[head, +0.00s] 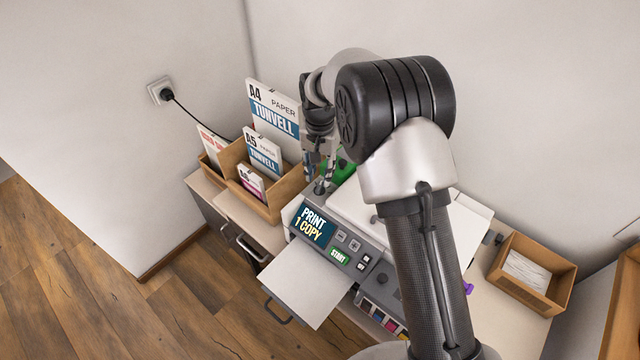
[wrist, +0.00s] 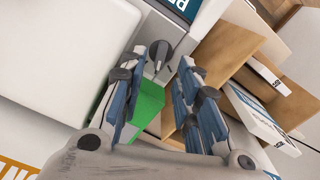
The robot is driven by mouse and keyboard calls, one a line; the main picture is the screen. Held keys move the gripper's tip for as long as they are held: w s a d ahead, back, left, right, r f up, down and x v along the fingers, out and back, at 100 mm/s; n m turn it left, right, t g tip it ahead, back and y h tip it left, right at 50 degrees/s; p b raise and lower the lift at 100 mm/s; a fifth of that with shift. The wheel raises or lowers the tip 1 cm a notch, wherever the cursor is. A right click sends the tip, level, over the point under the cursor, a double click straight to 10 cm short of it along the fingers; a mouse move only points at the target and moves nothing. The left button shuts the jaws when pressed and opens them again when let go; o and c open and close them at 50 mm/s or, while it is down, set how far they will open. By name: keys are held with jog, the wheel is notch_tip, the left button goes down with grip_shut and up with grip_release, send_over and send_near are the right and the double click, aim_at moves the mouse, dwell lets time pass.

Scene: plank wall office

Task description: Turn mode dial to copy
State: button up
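The mode dial (wrist: 160,50) is a dark round knob with a raised grip on the printer's grey panel. In the head view the dial (head: 321,188) shows small just below my gripper (head: 319,168). My gripper (wrist: 162,62) is open and empty, pointing down at the panel. In the wrist view the dial shows between and just past the fingertips; I cannot tell if they touch it. The printer's screen (head: 313,224) reads "PRINT 1 COPY". The dial's labels are too small to read.
Beside the screen are small buttons and a green START button (head: 339,257). A wooden organiser (head: 285,205) with paper packs stands close left of my gripper. A green object (head: 344,170) is behind the fingers. A wooden tray (head: 507,279) is at right.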

aim_at(320, 185)
jog(key=shift+f+b, duration=0.4)
jog(key=shift+f, duration=1.75)
grip_shut()
